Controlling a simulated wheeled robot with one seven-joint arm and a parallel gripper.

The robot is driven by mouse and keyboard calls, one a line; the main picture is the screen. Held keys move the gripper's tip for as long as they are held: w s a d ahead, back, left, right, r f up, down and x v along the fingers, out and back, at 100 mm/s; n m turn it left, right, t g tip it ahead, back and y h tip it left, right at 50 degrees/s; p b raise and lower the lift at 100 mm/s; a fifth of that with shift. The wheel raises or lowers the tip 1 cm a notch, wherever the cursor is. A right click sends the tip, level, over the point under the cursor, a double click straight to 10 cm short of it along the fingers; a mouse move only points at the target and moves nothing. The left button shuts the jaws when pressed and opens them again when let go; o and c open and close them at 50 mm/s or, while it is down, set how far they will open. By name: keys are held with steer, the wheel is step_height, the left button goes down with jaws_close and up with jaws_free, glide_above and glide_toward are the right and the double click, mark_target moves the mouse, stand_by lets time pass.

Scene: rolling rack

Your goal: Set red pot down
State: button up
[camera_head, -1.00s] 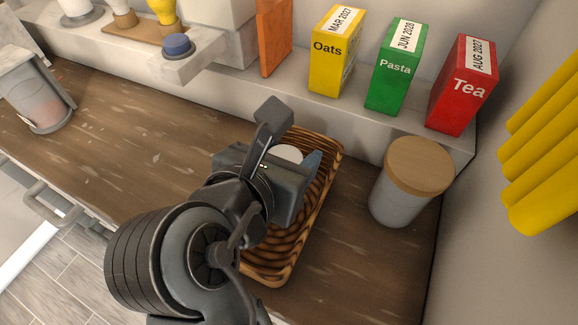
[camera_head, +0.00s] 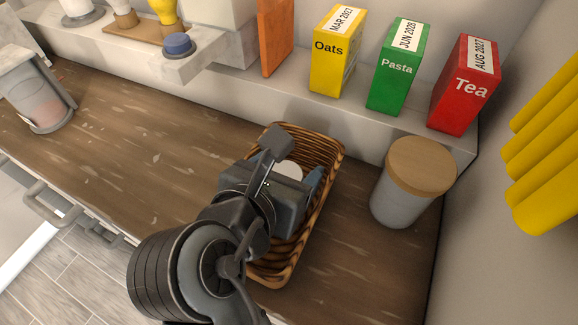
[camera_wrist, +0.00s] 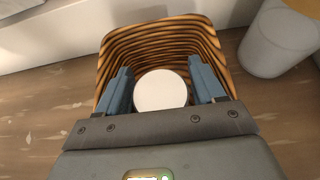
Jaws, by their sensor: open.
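No red pot can be made out in either view. A white round-topped object (camera_wrist: 160,90) sits inside the striped wicker basket (camera_wrist: 157,30), and part of its top also shows in the head view (camera_head: 289,170). My gripper (camera_wrist: 160,72) is open over the basket, with one blue finger on each side of the white object. I see a gap beside each finger in the wrist view. The gripper body hides the object's near side and the near part of the basket. In the head view the basket (camera_head: 325,148) stands on the brown counter.
A lidded jar (camera_head: 405,200) stands right of the basket. Oats (camera_head: 335,60), Pasta (camera_head: 393,75) and Tea (camera_head: 462,95) boxes stand on the ledge behind. A clear container (camera_head: 38,95) is far left. The counter (camera_head: 150,140) left of the basket is clear.

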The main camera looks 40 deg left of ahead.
steer(key=p+v, duration=0.1)
steer(key=v, duration=1.1)
steer(key=shift+a, duration=0.1)
